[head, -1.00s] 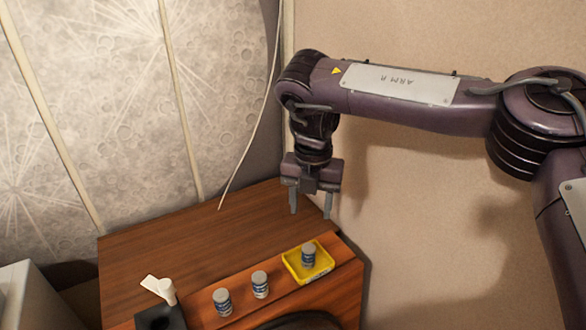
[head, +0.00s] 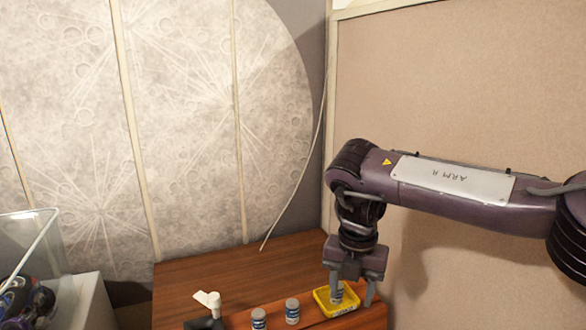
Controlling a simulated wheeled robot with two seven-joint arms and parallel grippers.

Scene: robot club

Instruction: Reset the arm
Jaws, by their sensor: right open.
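My right gripper (head: 352,292) points down over the yellow tray (head: 350,308) on the wooden cabinet, its two fingers apart. A small grey-lidded can (head: 338,296) with a blue-and-white label stands in the tray, by the gripper's left finger and partly hidden by it. I cannot tell whether the finger touches it. The right arm (head: 455,178), a purple arm marked "ARM R", reaches in from the right. My left gripper is not in view.
Two similar cans (head: 292,311) (head: 259,318) stand left of the tray. A white object (head: 208,301) sits farther left by a black block. The cabinet top (head: 240,268) behind is clear. A tan panel (head: 450,80) stands behind the arm. A clear case (head: 28,245) is at the far left.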

